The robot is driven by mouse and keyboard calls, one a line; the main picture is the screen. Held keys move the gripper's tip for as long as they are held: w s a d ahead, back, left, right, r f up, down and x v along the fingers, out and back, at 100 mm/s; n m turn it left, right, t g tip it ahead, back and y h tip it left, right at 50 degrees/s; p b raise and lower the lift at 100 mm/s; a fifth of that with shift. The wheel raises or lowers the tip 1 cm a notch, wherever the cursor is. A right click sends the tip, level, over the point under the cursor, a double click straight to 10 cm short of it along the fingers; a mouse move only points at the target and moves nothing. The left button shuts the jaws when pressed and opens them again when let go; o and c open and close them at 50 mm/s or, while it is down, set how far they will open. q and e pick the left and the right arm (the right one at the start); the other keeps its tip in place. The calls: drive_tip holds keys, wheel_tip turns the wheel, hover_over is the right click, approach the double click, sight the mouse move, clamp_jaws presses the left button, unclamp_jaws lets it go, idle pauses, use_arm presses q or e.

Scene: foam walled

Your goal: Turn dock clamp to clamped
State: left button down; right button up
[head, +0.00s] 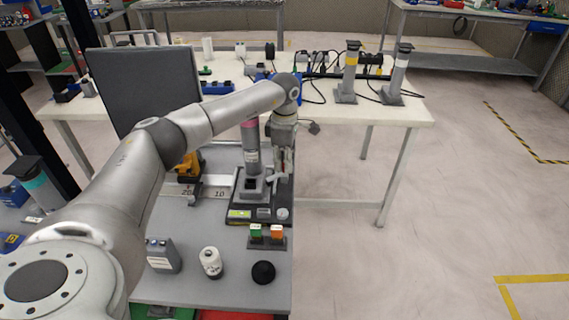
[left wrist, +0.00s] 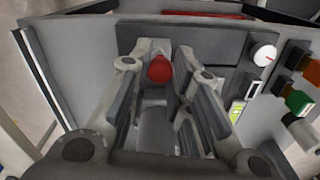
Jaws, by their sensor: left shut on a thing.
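The dock (head: 240,212) is a dark base on the grey bench, with a grey post with a pink band (head: 250,140) standing in it. My left gripper (head: 284,170) points down beside the post, on its right. In the left wrist view, the gripper's fingers (left wrist: 160,62) are closed in on a red-ended part (left wrist: 160,69), apparently the dock clamp's handle. The grey body below it lies between the fingers. The fingers hide most of the handle, so I cannot tell the clamp's position. My right gripper is not in view.
A white dial (head: 282,213) and green (head: 256,230) and orange (head: 277,232) switches sit near the dock. A white cylinder (head: 210,262) and black knob (head: 263,272) stand nearer. A dark panel (head: 140,85) rises behind my left arm. The floor on the right is clear.

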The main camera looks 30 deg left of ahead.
use_arm(q)
drive_tip(key=shift+m+b, duration=0.45)
drive_tip(key=shift+m, duration=1.45)
drive_tip(key=c, duration=1.3)
unclamp_jaws()
drive_tip(key=shift+r, duration=0.1)
wheel_tip(320, 180, up, 12)
